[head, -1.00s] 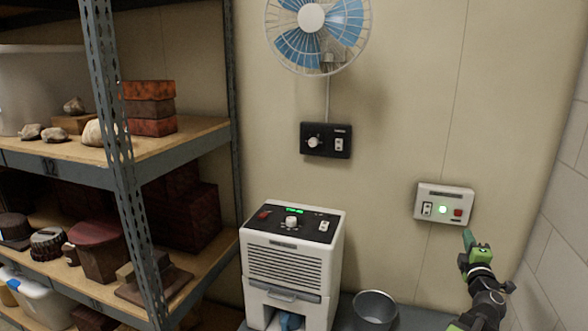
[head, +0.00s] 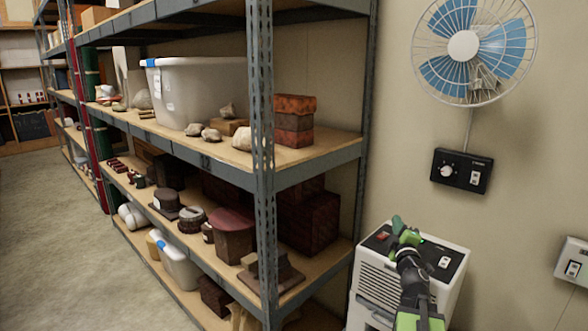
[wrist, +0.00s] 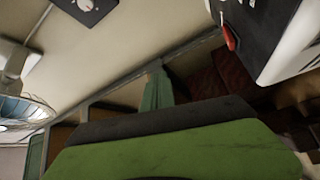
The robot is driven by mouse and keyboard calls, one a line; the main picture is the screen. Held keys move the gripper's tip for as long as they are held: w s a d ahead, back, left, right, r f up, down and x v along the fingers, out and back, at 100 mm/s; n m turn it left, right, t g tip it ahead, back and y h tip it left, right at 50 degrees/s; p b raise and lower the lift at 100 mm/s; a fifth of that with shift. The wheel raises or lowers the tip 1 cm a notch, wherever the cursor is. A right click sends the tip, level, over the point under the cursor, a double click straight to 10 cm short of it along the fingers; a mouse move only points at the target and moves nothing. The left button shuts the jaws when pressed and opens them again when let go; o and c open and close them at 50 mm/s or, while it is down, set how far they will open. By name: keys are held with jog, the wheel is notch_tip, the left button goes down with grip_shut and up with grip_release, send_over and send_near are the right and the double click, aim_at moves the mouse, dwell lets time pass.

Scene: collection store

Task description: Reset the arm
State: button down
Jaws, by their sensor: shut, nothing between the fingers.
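My gripper (head: 398,226) is green and black and shows at the lower right of the head view, in front of the top of the white dehumidifier (head: 372,283). It is shut with nothing held. My arm hides part of the machine's control panel. In the wrist view the green finger (wrist: 157,92) points toward the shelving, and the dehumidifier (wrist: 285,50) is at the upper right. I cannot tell whether the gripper touches the machine.
A grey metal shelf (head: 265,190) with boxes, stones and a big white tub (head: 200,92) fills the left and middle. A wall fan (head: 470,50), a black switch box (head: 461,171) and a white wall panel (head: 573,262) are at right. The floor (head: 60,220) at left is clear.

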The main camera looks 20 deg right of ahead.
jog(key=w+a+f+m+g+y+p, duration=0.1)
jog(key=w+a, duration=0.3)
jog(key=a, duration=0.3)
jog(key=w+a+f+m+g+p, duration=0.15)
jog(key=w+a, duration=0.25)
jog(key=a, duration=0.4)
jog(key=a+f+m+g+y, duration=0.1)
jog(key=a+f+g, duration=0.15)
jog(key=a, duration=0.35)
jog(key=s+a+f+m+g+y+p, duration=0.1)
jog(key=a+f+m, duration=0.1)
jog(key=a+f, duration=0.3)
jog(key=a+f+m+g+y, duration=0.1)
jog(key=a+f+g, duration=0.1)
jog(key=a, duration=0.6)
jog(key=s+a+f+m+g+y, duration=0.1)
jog(key=s+a+f+g, duration=0.3)
jog(key=s, duration=0.5)
jog(key=s+a+f+m+g+y, duration=0.2)
jog(key=s+f+g, duration=0.4)
jog(key=s, duration=0.4)
jog(key=shift+a+f+y, duration=0.15)
jog(key=shift+a+y, duration=0.35)
jog(key=shift+a, duration=0.6)
jog(key=shift+d, duration=0.1)
